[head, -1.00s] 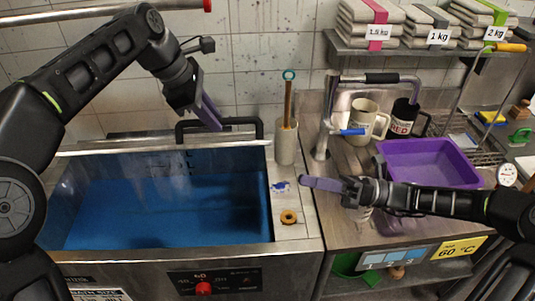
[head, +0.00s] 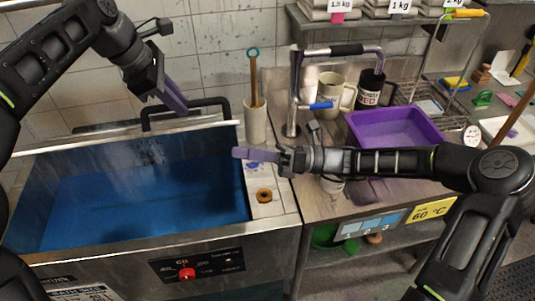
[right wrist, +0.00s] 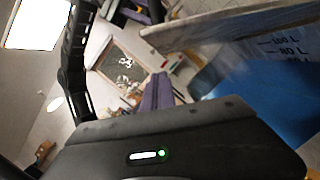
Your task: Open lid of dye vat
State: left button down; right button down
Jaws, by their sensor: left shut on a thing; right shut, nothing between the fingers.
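The dye vat (head: 215,243) is a steel tank with its mouth uncovered, showing blue liquid (head: 145,195) inside. The lid's black handle (head: 216,102) stands at the vat's back edge. The lid is raised at the back and seen nearly edge-on, so its face is hidden. My left gripper (head: 180,107) reaches down from the upper left, its purple fingers shut on the handle. My right gripper (head: 242,153) is shut and empty above the vat's right ledge, pointing left. Its purple fingers also show in the right wrist view (right wrist: 157,92), with the vat's blue interior (right wrist: 265,88) to the right.
Beyond are a tap (head: 293,115), mugs (head: 330,92) and a purple basin (head: 395,130). A red knob (head: 187,274) is on the vat front.

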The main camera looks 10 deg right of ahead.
pick_arm(q)
jog(key=shift+w+a+f, duration=0.2)
jog(key=shift+a+f, duration=0.05)
pick_arm(e)
jog(key=shift+w+a+r, duration=0.3)
jog(key=shift+w+r, duration=0.35)
jog(key=shift+r, duration=0.2)
jog(key=shift+w+a+r, duration=0.25)
jog(key=shift+w+r, duration=0.4)
jog(key=shift+r, duration=0.2)
